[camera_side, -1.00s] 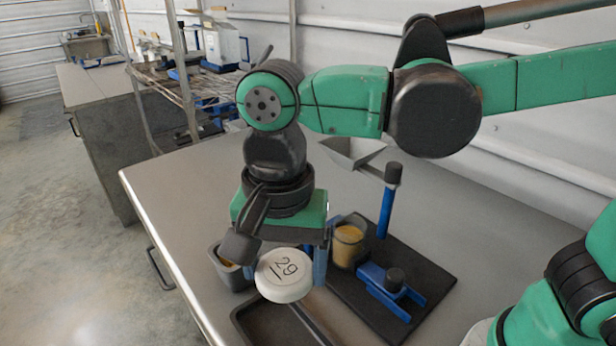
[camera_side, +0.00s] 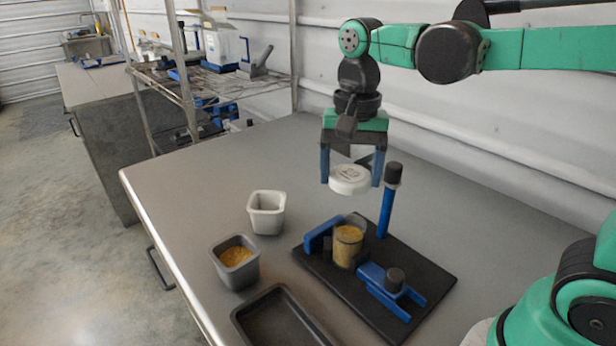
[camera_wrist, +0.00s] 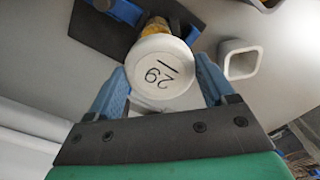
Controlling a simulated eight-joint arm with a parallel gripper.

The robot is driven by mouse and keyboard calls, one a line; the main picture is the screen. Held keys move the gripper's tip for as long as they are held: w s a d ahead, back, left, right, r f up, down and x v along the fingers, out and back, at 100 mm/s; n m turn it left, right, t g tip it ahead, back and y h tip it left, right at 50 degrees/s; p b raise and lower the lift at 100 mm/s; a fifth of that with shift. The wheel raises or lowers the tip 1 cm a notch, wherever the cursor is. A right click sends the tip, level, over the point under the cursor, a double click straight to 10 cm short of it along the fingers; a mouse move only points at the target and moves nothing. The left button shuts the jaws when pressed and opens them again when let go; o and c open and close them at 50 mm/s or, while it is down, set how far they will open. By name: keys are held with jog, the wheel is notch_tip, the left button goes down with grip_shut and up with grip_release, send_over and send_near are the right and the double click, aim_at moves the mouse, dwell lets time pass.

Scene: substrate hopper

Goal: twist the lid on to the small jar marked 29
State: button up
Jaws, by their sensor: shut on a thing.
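The white round lid (camera_side: 349,179), marked 29, is held between the blue fingers of my gripper (camera_side: 351,170). In the wrist view the lid (camera_wrist: 160,72) sits between the fingertips of my gripper (camera_wrist: 160,78), its number facing the camera. The small jar (camera_side: 347,246) stands upright in a blue clamp on a black base plate (camera_side: 374,302), with yellow-brown matter inside. My gripper holds the lid well above and apart from the jar. In the wrist view, the lid hides most of the jar; only a yellow bit (camera_wrist: 156,25) shows behind it.
A blue post with a black top (camera_side: 388,200) stands on the plate near my gripper. A pale empty cup (camera_side: 267,212), a grey cup with yellow grains (camera_side: 236,262) and a dark tray (camera_side: 280,318) lie left of the plate. The table's back left is clear.

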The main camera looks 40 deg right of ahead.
jog(key=shift+d+f, duration=0.35)
jog(key=shift+d, duration=0.2)
notch_tip(320, 180, down, 6)
jog(key=shift+f, duration=0.65)
dwell(1.2)
jog(key=o, duration=1.1)
